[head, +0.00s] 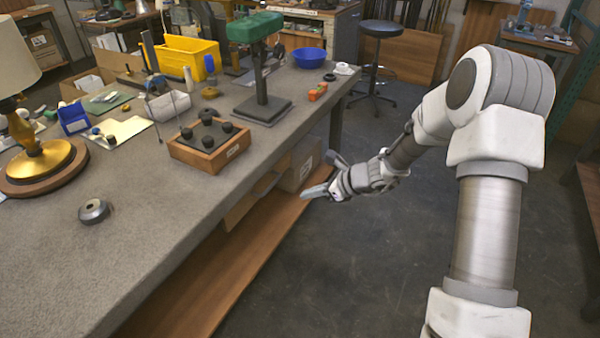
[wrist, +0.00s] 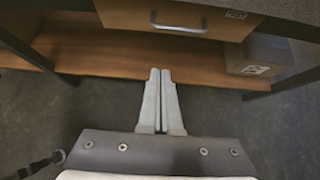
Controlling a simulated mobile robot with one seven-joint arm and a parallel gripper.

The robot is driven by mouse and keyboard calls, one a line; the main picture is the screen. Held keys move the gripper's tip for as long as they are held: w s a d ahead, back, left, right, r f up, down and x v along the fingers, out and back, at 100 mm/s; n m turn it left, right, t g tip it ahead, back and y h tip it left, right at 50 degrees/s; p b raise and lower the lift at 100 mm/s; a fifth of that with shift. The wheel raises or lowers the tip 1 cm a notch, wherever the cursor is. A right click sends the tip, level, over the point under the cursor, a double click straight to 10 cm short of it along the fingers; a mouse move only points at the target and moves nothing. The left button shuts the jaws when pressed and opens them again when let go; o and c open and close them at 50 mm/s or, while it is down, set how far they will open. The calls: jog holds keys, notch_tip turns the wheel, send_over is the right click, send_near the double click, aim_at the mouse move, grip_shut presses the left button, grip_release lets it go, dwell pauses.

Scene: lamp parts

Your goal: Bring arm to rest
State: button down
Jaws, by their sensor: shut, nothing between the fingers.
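My gripper (head: 318,190) hangs off the front edge of the workbench in the head view, below the level of its top and over the floor. In the wrist view my gripper (wrist: 160,72) has its two fingers together with nothing between them. They point toward the bench's lower wooden shelf (wrist: 100,50). My arm reaches in from the right of the head view, bent at the elbow, and touches nothing that I can see.
The workbench (head: 130,240) bears a brass lamp (head: 40,150), a round metal part (head: 93,211), a wooden block with black knobs (head: 209,144), a green press (head: 258,70) and a yellow bin (head: 187,57). A stool (head: 380,30) stands behind. The floor (head: 370,260) around my arm is clear.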

jog(key=s+d+r+n+g+h, duration=0.1)
jog(key=s+r+n+h, duration=0.2)
jog(key=s+r+n, duration=1.25)
jog(key=s+d+r+n+t+h, duration=0.1)
jog(key=s+d+r+n+h, duration=0.3)
jog(key=s, duration=0.4)
jog(key=s+d+r+n+t+h, duration=0.1)
jog(key=s+d+r+n+h, duration=0.1)
jog(key=s+d+r+n, duration=0.35)
notch_tip(320, 180, up, 13)
jog(key=s+m+p, duration=0.1)
jog(key=s+p, duration=0.1)
jog(key=p, duration=1.1)
jog(key=shift+s+d, duration=0.15)
jog(key=shift+d, duration=0.05)
jog(key=shift+f, duration=0.15)
